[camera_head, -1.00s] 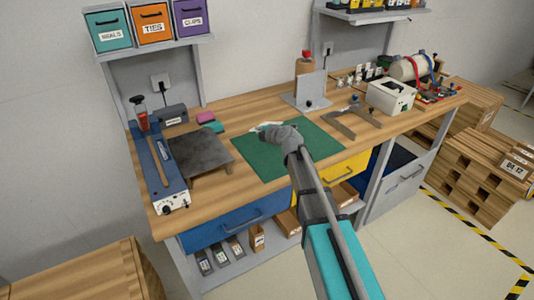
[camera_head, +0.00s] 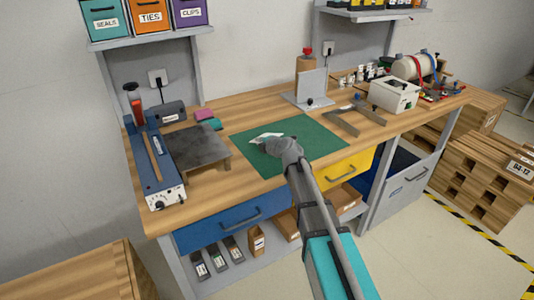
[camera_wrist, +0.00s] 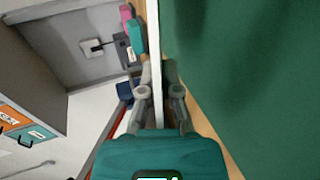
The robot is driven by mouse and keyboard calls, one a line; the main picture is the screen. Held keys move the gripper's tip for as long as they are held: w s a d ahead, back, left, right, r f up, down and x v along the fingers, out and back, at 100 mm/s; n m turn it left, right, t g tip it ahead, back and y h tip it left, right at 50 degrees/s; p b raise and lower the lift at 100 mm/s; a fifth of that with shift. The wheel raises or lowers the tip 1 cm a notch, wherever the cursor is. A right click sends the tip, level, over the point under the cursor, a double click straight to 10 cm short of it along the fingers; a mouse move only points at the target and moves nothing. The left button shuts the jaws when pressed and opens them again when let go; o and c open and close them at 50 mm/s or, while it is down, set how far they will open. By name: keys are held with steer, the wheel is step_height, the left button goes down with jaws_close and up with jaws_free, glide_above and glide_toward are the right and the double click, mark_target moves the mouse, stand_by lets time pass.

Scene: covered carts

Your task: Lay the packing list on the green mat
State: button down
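The green mat (camera_head: 315,138) lies flat on the wooden workbench, and it fills the right of the wrist view (camera_wrist: 250,70). The packing list, a thin white sheet (camera_head: 263,137), shows over the left part of the mat in the head view. In the wrist view the packing list (camera_wrist: 154,40) is seen edge-on as a narrow white strip between my fingers. My gripper (camera_wrist: 160,78) is shut on it. In the head view my wrist hides the fingertips and part of the mat. I cannot tell whether the sheet touches the mat.
A dark plate on a stand (camera_head: 196,147) and a blue sealer (camera_head: 154,165) stand left of the mat. Pink (camera_head: 204,114) and teal blocks lie behind. A grey upright bracket (camera_head: 310,88), a grey angle piece (camera_head: 352,122) and a white box (camera_head: 393,95) stand to the right.

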steer(key=shift+f+b, duration=0.65)
steer(key=shift+f, duration=0.3)
steer(key=c, duration=1)
jaws_free()
steer(key=shift+o, duration=0.2)
steer(key=shift+p+v, duration=1.45)
steer(key=shift+v, duration=2.55)
steer(key=shift+r, duration=0.1)
step_height(320, 180, up, 7)
steer(key=s+d+p, duration=0.1)
steer(key=s+p, duration=0.1)
steer(key=p, duration=0.5)
steer(key=shift+d, duration=0.35)
